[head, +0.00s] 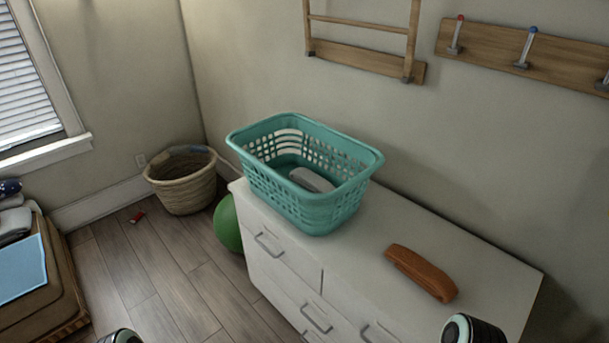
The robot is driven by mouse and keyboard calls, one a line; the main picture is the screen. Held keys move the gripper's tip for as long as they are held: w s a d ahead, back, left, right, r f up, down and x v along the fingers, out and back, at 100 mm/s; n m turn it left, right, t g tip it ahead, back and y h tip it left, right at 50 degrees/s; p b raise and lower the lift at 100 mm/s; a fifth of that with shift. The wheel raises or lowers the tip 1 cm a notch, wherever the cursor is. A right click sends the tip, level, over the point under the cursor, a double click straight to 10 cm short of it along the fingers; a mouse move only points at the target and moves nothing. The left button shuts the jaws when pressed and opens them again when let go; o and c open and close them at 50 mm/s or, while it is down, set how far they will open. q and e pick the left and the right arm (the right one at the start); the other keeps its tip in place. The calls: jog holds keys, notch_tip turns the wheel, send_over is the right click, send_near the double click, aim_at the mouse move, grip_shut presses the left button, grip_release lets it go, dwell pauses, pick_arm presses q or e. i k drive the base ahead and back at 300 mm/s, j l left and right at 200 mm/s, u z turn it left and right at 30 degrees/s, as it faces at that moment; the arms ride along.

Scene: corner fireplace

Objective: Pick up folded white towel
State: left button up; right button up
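A pale, rounded bundle (312,180) that looks like a folded white towel lies inside the teal laundry basket (318,212). The basket's near wall partly hides it. The basket stands upright on the far left end of a white dresser (385,228). Only small dark, rounded parts of my arms show at the bottom edge, one at the left and one at the right below the dresser top. Neither gripper's fingers are in view.
A wicker basket (183,190), a green ball (228,225) and a small red object (137,217) are on the floor. A wooden rack (365,58) and hook board (490,50) hang above.

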aim_at(303, 176)
jog(key=i+j, duration=0.35)
jog(key=j, duration=0.15)
jog(key=i+j+z, duration=0.1)
jog(key=i+j, duration=0.25)
jog(key=j, duration=0.1)
